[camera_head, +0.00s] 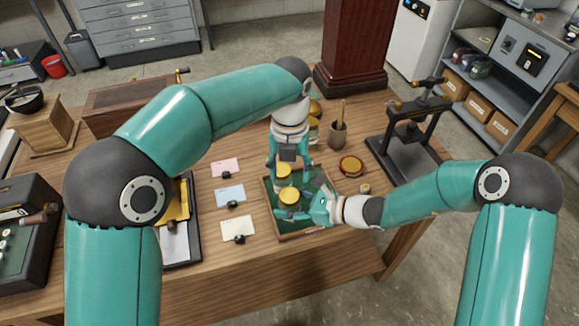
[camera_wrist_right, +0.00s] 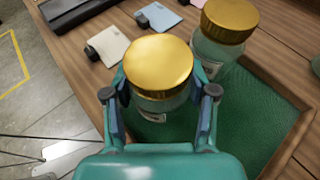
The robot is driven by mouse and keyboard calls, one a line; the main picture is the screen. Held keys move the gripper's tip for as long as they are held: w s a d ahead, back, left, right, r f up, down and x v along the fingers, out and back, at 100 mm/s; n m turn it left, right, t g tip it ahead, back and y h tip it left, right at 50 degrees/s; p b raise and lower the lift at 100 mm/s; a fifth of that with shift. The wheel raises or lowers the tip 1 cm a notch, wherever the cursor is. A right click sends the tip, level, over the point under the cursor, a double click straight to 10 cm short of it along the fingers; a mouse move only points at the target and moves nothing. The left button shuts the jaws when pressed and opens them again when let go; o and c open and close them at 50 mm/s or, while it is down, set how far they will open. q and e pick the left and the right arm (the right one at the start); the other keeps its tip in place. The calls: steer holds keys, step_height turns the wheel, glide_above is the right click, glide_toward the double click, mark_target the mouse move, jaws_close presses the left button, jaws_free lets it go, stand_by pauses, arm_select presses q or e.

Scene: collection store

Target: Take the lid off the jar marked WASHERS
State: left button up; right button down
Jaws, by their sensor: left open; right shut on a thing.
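Two glass jars with gold lids stand in a wooden tray with a green lining (camera_head: 301,234). My right gripper (camera_head: 303,206) is shut around the glass of the nearer jar (camera_head: 289,195), below its lid; the right wrist view shows this jar (camera_wrist_right: 158,70) upright between the fingers, lid on. The farther jar (camera_head: 283,171) is just behind; in the right wrist view it stands at upper right (camera_wrist_right: 228,25), also lidded. My left gripper (camera_head: 289,165) is open, pointing down at the farther jar. Jar labels are partly hidden and too small to read, so I cannot tell which is WASHERS.
More gold-lidded jars (camera_head: 314,107) stand behind my left gripper. A pot with a wooden handle (camera_head: 338,134), a red and gold round item (camera_head: 351,166) and a black press (camera_head: 408,130) are to the right. Cards (camera_head: 230,195) with small black weights lie left of the tray.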

mark_target(289, 194)
arm_select(q)
step_height(289, 194, down, 7)
steer(key=shift+f, duration=0.15)
stand_by(0.4)
